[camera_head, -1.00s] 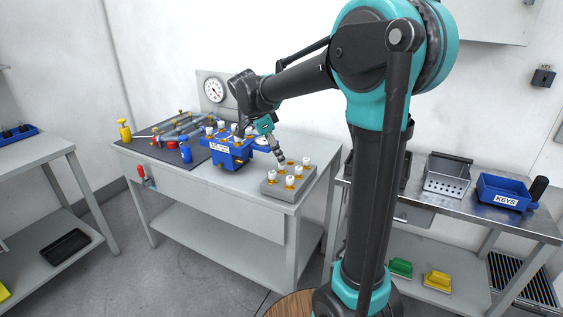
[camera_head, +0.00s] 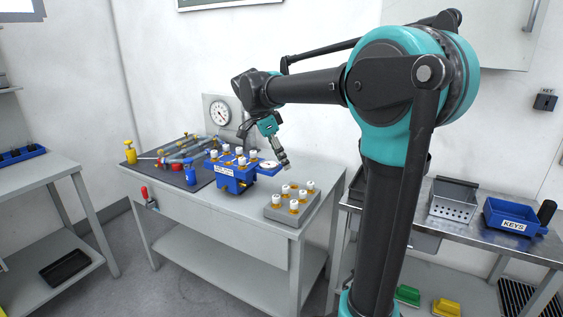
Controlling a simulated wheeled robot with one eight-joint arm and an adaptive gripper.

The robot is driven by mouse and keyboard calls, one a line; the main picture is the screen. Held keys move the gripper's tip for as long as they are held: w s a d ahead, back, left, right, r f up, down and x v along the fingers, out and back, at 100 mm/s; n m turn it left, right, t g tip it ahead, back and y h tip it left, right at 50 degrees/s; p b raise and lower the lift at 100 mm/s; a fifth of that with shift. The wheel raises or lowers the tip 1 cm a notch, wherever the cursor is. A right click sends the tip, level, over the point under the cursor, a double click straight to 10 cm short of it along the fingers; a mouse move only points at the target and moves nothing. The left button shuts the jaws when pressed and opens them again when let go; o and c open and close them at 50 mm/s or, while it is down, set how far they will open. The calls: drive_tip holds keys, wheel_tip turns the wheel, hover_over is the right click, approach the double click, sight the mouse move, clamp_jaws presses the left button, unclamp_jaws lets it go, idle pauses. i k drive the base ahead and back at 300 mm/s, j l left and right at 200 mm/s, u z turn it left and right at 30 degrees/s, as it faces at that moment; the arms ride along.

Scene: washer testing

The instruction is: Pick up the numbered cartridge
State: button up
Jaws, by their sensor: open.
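White-topped cartridges with brass-coloured bases stand upright in a grey block (camera_head: 291,213) at the table's front right; one is the front cartridge (camera_head: 294,206). Numbers on them are too small to read. More white-topped cartridges (camera_head: 240,161) stand in the blue block (camera_head: 232,180) to its left. My gripper (camera_head: 287,168) is open and points down. It hangs above and behind the grey block, apart from the cartridges, and I see nothing held in it.
A gauge (camera_head: 221,115) stands behind the blue block. At right, a side table carries a perforated metal bin (camera_head: 452,204) and a blue KEYS tray (camera_head: 513,224).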

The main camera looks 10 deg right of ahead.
sight(303, 192)
drive_tip(key=i+j+z, duration=0.1)
drive_tip(key=j+z, duration=0.5)
drive_tip(key=z, duration=0.15)
drive_tip(key=j+z, duration=0.4)
